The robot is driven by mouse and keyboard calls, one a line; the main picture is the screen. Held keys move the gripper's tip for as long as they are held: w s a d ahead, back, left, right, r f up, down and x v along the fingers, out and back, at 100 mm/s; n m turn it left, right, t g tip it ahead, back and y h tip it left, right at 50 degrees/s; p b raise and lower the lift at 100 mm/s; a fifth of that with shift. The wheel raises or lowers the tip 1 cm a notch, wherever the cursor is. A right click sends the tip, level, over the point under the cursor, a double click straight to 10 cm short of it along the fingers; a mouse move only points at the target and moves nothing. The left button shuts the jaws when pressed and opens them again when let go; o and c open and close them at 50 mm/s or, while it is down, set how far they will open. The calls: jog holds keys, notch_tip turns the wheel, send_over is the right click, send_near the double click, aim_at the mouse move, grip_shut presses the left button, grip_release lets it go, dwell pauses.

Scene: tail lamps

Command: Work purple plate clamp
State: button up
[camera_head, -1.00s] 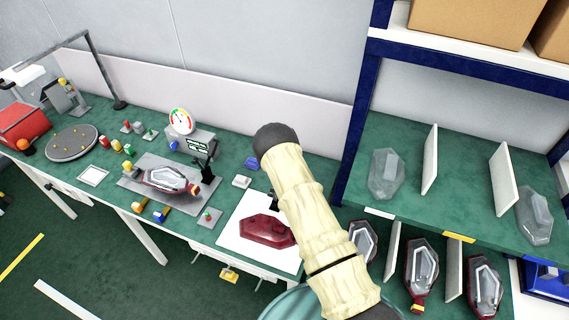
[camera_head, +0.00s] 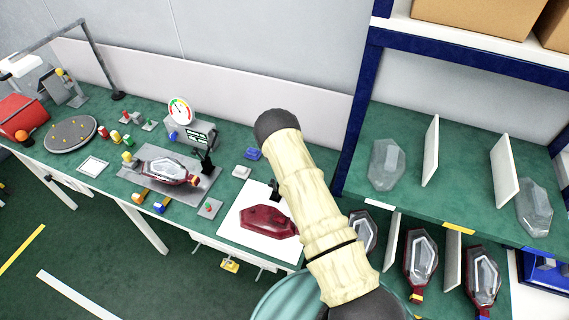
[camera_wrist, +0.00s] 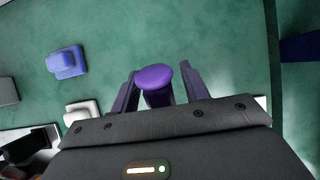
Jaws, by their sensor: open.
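The purple plate clamp shows in the wrist view as a purple rounded knob (camera_wrist: 152,77) on a darker stem. It sits between the two dark fingers of my gripper (camera_wrist: 162,88), which stand apart on either side of it. I cannot tell whether either finger touches it. In the head view my arm hides the clamp and most of my gripper; a small dark part shows beside the arm. A tail lamp (camera_head: 165,170) with a clear and dark red body lies on a grey fixture plate (camera_head: 207,178) on the green bench.
A dark red lamp part (camera_head: 268,221) lies on a white sheet (camera_head: 232,230). A blue block (camera_wrist: 67,62) and a white block (camera_wrist: 82,112) stand left of my gripper. A gauge (camera_head: 180,111) stands behind the fixture. A blue-framed shelf (camera_head: 355,150) holding lamp parts is at right.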

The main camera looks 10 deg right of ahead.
jog(key=b+v, duration=0.3)
jog(key=v, duration=1.4)
jog(key=shift+r, duration=0.15)
